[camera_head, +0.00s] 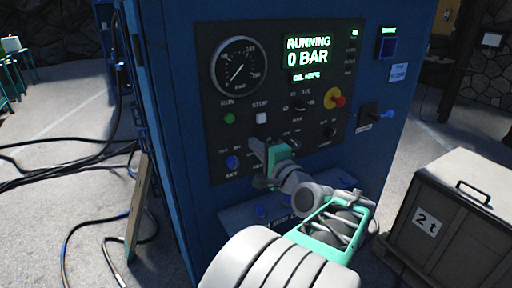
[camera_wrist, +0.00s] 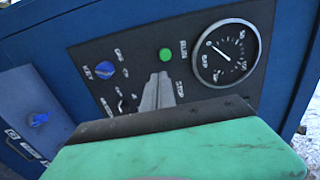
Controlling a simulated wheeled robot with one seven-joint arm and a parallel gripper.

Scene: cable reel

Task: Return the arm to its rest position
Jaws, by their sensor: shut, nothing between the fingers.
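My arm reaches up from the bottom of the head view toward the control panel (camera_head: 215,128) of a blue cabinet (camera_head: 178,100). My gripper (camera_head: 254,146) is in front of the panel's lower middle, below the white button (camera_head: 261,118). In the wrist view its two grey fingers (camera_wrist: 159,82) lie together, shut and empty, below the green button (camera_wrist: 165,54). I cannot tell whether the fingertips touch the panel. The display (camera_head: 309,50) reads RUNNING, 0 BAR. The fingers and green wrist hide part of the panel.
A round gauge (camera_head: 239,66), a red knob (camera_head: 337,101) and a blue key knob (camera_head: 232,161) sit on the panel. A crate (camera_head: 450,222) marked 2t stands at right. A board (camera_head: 140,208) leans at left, near black cables (camera_head: 62,168) on the floor.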

